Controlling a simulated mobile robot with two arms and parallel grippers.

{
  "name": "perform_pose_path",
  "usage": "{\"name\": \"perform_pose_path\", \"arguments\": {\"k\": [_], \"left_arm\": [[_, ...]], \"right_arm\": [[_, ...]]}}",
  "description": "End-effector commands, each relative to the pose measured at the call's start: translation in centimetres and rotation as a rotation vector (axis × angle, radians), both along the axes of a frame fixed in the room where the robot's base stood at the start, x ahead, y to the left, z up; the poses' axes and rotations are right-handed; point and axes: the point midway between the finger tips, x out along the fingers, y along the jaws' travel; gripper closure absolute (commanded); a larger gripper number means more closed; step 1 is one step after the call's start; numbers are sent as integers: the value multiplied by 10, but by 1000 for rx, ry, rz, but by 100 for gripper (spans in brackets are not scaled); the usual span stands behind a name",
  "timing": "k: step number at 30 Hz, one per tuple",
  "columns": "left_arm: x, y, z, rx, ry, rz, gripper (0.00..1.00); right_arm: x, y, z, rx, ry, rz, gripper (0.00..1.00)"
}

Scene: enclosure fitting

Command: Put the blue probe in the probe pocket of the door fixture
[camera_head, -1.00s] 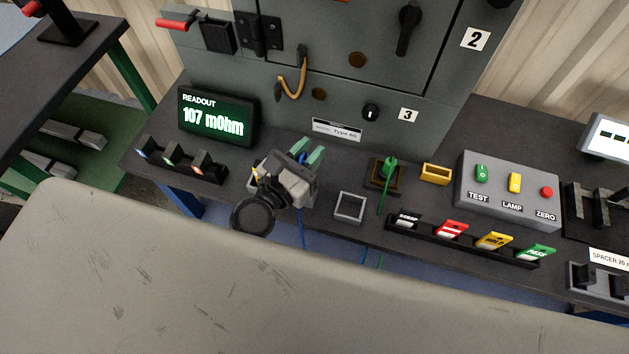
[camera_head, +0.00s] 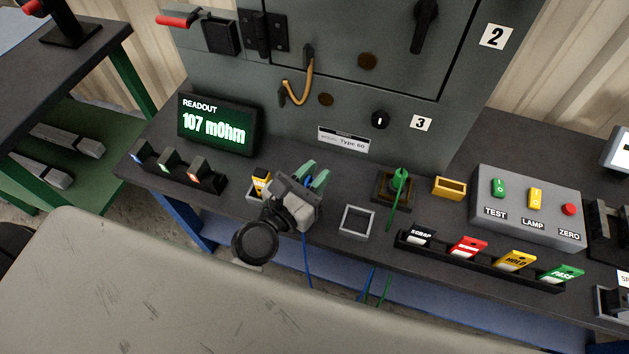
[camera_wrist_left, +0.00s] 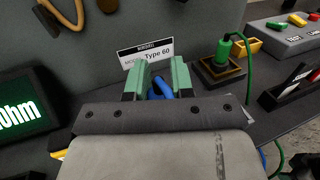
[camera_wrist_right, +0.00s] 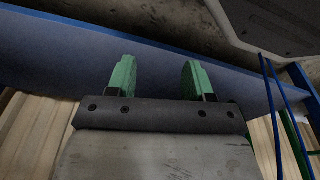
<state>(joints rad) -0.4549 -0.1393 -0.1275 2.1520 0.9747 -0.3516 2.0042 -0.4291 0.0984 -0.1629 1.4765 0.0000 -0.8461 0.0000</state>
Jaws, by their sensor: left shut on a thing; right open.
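My left gripper (camera_head: 316,176) is shut on the blue probe (camera_head: 314,180), above the bench in front of the grey cabinet. In the left wrist view the blue probe (camera_wrist_left: 160,88) shows between the green fingertips; most of it is hidden by the gripper. Its blue cable hangs down below the gripper. The door fixture is the grey cabinet (camera_head: 270,95) with a door; I cannot tell which opening is the probe pocket. My right gripper (camera_wrist_right: 152,78) is open and empty, in the right wrist view only.
A green probe (camera_head: 398,185) stands in a dark holder right of my left gripper. A readout (camera_head: 217,125) stands left.

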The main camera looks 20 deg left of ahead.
Motion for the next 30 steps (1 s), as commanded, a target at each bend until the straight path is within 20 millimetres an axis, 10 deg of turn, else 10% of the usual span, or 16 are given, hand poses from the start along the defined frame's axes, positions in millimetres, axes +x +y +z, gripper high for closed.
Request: {"name": "perform_pose_path", "arguments": {"k": [22,24,30], "left_arm": [[0,0,-14,0,0,0,100],[0,0,-13,0,0,0,68],[0,0,-13,-1,0,0,52]], "right_arm": [[22,3,39,3,-27,-5,48],[22,3,41,4,-29,-5,48],[22,3,41,3,-28,-5,48]]}}
